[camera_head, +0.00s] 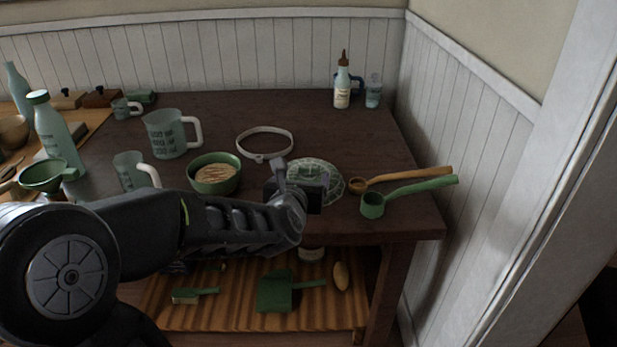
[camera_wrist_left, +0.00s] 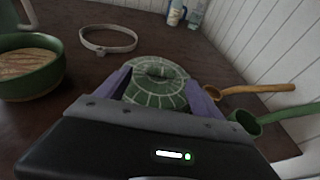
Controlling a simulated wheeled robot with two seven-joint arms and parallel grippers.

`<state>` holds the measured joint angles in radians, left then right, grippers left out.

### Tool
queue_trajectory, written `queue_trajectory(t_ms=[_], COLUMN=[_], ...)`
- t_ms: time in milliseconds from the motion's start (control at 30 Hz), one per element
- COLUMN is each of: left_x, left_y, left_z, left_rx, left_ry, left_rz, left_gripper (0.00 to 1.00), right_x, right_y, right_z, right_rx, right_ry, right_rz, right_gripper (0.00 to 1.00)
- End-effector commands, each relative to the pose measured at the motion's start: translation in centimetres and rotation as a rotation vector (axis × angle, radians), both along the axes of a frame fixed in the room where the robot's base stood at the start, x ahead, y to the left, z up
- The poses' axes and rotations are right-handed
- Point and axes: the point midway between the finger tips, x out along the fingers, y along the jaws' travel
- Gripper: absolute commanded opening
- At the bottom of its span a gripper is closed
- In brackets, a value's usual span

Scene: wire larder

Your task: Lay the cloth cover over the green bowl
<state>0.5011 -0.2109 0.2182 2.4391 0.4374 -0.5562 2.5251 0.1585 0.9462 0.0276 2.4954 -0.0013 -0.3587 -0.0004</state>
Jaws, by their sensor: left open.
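The green bowl (camera_head: 227,183) stands on the dark table with something tan and streaked inside it. It also shows at the left of the left wrist view (camera_wrist_left: 30,80). The cloth cover (camera_head: 318,168), round with a green and white pattern, lies on the table right of the bowl. My left gripper (camera_head: 300,182) is open above the near part of the cover and partly hides it in the head view. In the left wrist view the cover (camera_wrist_left: 155,90) shows between and beyond the two purple fingers. I cannot tell whether they touch it. My right gripper is not in view.
A white ring strap (camera_head: 265,141) lies behind the bowl. A wooden ladle (camera_head: 410,177) and a green ladle (camera_head: 412,190) lie right of the cover. Measuring jugs (camera_head: 167,135) stand left of the bowl. A squeeze bottle (camera_head: 342,85) stands at the back. The middle back of the table is clear.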

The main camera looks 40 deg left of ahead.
Motion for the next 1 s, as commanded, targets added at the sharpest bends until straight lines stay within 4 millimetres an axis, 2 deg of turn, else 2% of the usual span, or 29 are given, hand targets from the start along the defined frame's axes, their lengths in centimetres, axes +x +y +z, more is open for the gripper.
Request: queue_trajectory(t_ms=[200,333,967,1000], left_x=[2.7,3.8,4.0,4.0], left_y=[1.3,1.9,1.9,1.9], left_z=[-0.8,-1.2,-1.2,-1.2], left_rx=[-0.001,-0.001,0.000,-0.001], left_ry=[0.002,0.002,0.000,0.000], left_rz=[0.001,0.001,0.001,0.001], left_gripper=[0.77,0.77,0.77,0.74], right_x=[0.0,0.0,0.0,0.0], right_y=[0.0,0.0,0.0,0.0], right_z=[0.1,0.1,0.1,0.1], right_rx=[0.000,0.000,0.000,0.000], right_ry=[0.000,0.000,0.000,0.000], right_rz=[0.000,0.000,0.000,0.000], right_gripper=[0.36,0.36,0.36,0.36])
